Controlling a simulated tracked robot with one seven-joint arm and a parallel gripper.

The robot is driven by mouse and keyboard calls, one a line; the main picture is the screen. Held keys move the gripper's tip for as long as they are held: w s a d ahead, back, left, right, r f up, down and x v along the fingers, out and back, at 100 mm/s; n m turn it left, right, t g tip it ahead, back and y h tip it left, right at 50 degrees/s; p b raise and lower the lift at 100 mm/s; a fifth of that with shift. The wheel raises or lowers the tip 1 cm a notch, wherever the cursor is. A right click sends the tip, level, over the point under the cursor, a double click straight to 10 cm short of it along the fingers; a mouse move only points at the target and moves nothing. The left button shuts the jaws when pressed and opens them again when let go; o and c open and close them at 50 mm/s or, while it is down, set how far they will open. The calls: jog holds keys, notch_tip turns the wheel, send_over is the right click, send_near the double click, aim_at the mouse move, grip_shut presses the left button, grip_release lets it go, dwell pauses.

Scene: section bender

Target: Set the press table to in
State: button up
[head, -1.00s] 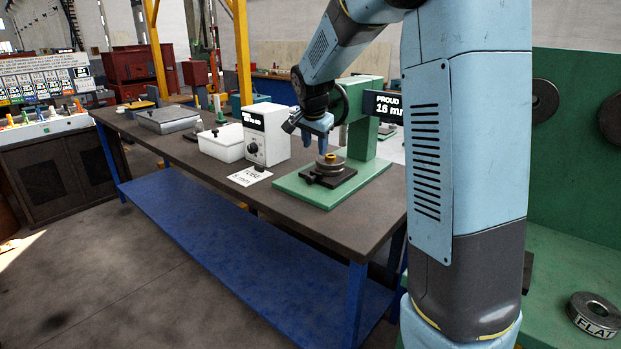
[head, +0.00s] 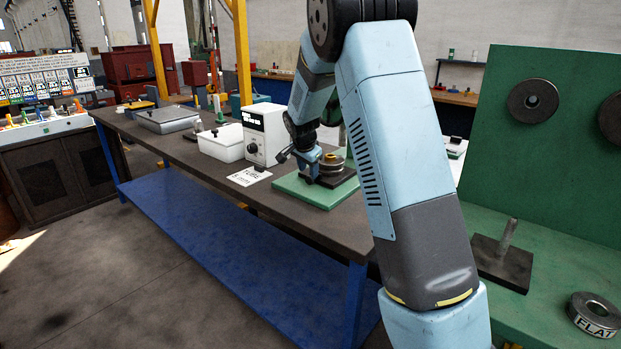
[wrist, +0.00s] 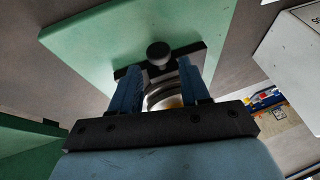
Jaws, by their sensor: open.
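The press has a green base (head: 308,193) on the bench, with a black table (head: 346,181) on it. A grey metal roller with a yellow centre (head: 331,160) stands on this table. In the wrist view the black table (wrist: 206,54) has a round dark knob (wrist: 158,50) at its edge. My gripper (wrist: 158,66) is open, its two blue fingers on either side of the line to the knob, and nothing is clearly held. In the head view my gripper (head: 308,170) is low beside the roller. My arm hides the press upright and its display.
A white control box (head: 265,135) with a dial stands left of the press, and a printed card (head: 249,177) lies before it. A green bench (head: 545,270) at right carries a spindle on a plate and a FLAT ring (head: 595,314).

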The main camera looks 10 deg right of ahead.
aim_at(325, 170)
jog(key=shift+x, duration=2.5)
jog(key=shift+r, duration=0.1)
grip_shut()
